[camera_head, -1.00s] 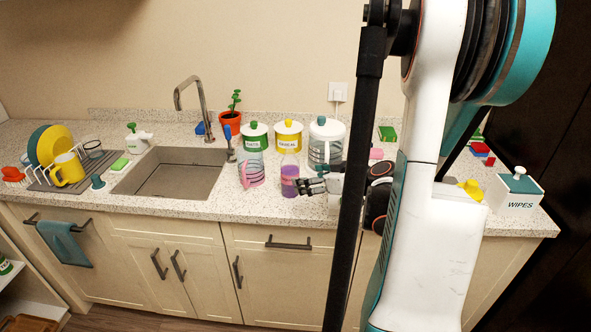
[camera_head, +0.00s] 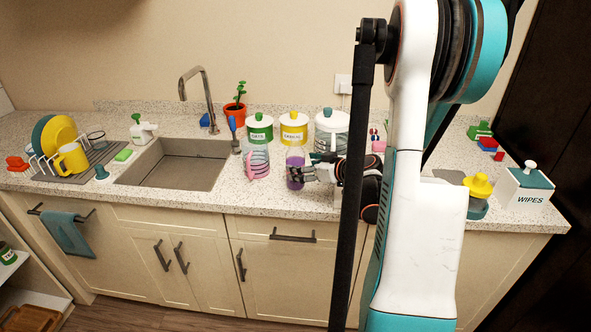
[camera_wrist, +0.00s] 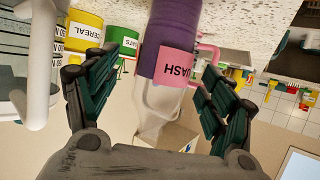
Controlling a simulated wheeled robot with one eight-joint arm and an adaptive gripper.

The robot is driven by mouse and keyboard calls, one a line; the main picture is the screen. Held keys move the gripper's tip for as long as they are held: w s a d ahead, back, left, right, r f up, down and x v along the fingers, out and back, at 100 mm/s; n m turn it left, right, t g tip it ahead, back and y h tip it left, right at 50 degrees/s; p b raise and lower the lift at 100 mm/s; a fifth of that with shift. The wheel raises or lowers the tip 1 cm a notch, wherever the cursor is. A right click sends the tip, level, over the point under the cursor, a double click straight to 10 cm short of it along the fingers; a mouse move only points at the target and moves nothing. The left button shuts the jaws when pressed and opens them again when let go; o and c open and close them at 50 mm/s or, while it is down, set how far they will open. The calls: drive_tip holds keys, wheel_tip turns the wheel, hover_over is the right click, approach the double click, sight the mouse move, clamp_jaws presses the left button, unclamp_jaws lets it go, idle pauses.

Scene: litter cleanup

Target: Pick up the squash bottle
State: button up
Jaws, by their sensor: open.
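The squash bottle (camera_head: 295,158) stands upright on the counter, purple below with a clear upper part. In the wrist view the bottle (camera_wrist: 172,28) appears upside down, with a pink label ending in "ASH". My gripper (camera_head: 304,174) is at the bottle's right and front in the head view, partly covering its lower part. In the wrist view my gripper (camera_wrist: 162,66) is open, with a dark green finger on each side of the bottle. Gaps show beside it, and I cannot tell whether either finger touches it.
A striped cup with a pink handle (camera_head: 256,160) stands close left of the bottle. Green-lidded (camera_head: 259,128) and yellow-lidded (camera_head: 293,128) canisters and a large jar (camera_head: 331,132) stand behind. The sink (camera_head: 178,166) lies left. The wipes box (camera_head: 522,190) is at the right end.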

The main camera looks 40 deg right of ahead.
drive_tip(key=x, duration=0.1)
drive_tip(key=b+x, duration=0.1)
drive_tip(key=x, duration=0.2)
drive_tip(key=shift+w+a+f, duration=0.1)
drive_tip(key=shift+a+f, duration=0.05)
drive_tip(key=shift+a, duration=0.1)
drive_tip(key=c, duration=1.4)
wheel_tip(320, 180, up, 20)
drive_tip(key=p, duration=0.6)
drive_tip(key=shift+p, duration=0.3)
